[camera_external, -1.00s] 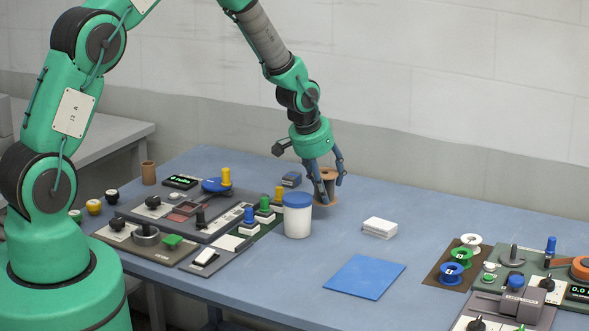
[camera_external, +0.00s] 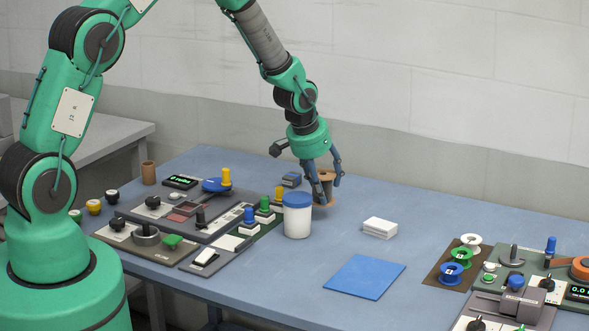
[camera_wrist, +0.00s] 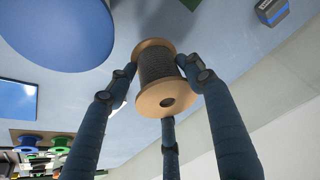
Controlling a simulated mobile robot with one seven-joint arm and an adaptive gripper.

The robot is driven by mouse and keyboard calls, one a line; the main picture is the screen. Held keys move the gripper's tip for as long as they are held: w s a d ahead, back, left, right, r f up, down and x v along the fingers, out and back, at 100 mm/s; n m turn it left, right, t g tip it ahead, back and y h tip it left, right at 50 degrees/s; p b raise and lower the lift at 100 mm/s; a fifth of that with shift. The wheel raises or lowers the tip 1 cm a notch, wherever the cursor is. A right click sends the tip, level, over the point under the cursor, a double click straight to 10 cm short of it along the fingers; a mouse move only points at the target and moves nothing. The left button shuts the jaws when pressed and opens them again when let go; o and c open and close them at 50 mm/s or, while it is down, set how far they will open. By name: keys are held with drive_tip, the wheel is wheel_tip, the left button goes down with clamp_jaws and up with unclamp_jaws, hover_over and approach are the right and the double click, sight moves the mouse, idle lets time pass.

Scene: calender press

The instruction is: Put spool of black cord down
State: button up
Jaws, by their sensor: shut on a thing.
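The spool of black cord (camera_external: 326,186) has tan flanges and dark cord wound between them. It stands upright at the back of the blue table, behind the white tub with a blue lid (camera_external: 297,216). My gripper (camera_external: 324,184) is around the spool from above. In the wrist view the spool (camera_wrist: 158,67) sits between my three dark blue fingers (camera_wrist: 164,88), which press on it from the sides. The spool's lower flange looks at or very near the table top; I cannot tell if it touches.
A small blue-grey box (camera_external: 291,179) lies just left of the spool. White cards (camera_external: 380,227) and a blue mat (camera_external: 365,277) lie to the front right. Control panels (camera_external: 180,215) stand at the left. Green, white and blue spools (camera_external: 451,273) stand at the right. The table right of the spool is clear.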

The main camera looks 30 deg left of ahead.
drive_tip(key=w+a+r+n, duration=0.1)
drive_tip(key=w+a, duration=0.4)
drive_tip(key=a, duration=0.8)
drive_tip(key=w+a+r+n+p, duration=0.1)
drive_tip(key=w+a, duration=0.4)
drive_tip(key=a, duration=0.8)
drive_tip(key=w+a+r+n+y, duration=0.1)
drive_tip(key=w+a, duration=0.4)
drive_tip(key=a, duration=0.8)
wheel_tip(320, 180, up, 3)
drive_tip(key=shift+w+a+f+n+p, duration=0.2)
drive_tip(key=shift+w+a+n+p, duration=0.1)
drive_tip(key=shift+w+n, duration=0.15)
drive_tip(key=shift+f, duration=3.15)
drive_tip(key=shift+s+f, duration=0.1)
drive_tip(key=shift+f, duration=1.8)
drive_tip(key=shift+f+b, duration=0.1)
drive_tip(key=shift+b, duration=0.2)
